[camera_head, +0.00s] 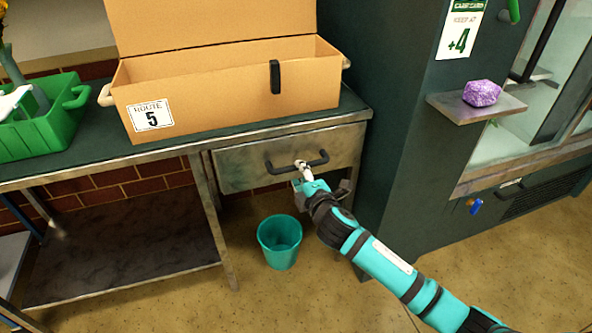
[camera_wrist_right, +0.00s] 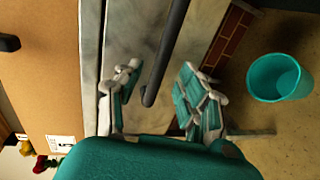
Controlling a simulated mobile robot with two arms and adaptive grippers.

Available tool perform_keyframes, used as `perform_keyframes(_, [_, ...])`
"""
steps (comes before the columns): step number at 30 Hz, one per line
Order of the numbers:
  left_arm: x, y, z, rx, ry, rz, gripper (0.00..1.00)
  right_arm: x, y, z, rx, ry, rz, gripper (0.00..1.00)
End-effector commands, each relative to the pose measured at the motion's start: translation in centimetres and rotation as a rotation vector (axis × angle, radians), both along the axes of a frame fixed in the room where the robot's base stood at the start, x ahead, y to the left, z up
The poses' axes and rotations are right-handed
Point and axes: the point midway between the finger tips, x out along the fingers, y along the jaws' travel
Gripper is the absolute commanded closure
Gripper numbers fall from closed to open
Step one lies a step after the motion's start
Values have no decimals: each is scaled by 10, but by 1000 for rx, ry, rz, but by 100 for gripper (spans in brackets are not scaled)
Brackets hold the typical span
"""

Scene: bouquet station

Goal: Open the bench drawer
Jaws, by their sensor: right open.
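The bench drawer (camera_head: 235,170) has a worn grey metal front under the bench top, and it looks closed. Its dark bar handle (camera_head: 282,168) runs across the front. In the right wrist view the handle (camera_wrist_right: 168,45) reaches down between my two fingers. My right gripper (camera_head: 318,174) is at the drawer front, close to the handle, with one finger on the upper side and one below. It is open in the right wrist view (camera_wrist_right: 160,80), with a gap on both sides of the bar. Contact with the handle cannot be told. My left gripper is not in view.
A cardboard box (camera_head: 220,98) marked Route 5 and a green basket (camera_head: 42,132) stand on the bench top (camera_head: 85,168). A teal bin (camera_head: 280,245) stands on the floor below the drawer. A dark green cabinet (camera_head: 400,150) with a small shelf (camera_head: 505,107) is at the right.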

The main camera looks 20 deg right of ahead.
Motion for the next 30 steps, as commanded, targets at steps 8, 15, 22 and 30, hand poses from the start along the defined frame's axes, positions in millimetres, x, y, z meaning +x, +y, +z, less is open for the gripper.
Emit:
perform_keyframes(8, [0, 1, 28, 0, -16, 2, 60, 38, 2, -9, 0, 1, 0, 60])
perform_keyframes(15, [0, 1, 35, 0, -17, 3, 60, 44, 2, -9, 1, 1, 1, 60])
perform_keyframes(22, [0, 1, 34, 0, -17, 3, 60, 44, 2, -9, 1, 1, 1, 70])
perform_keyframes(30, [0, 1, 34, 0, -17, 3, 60, 44, 2, -10, 1, 1, 0, 100])
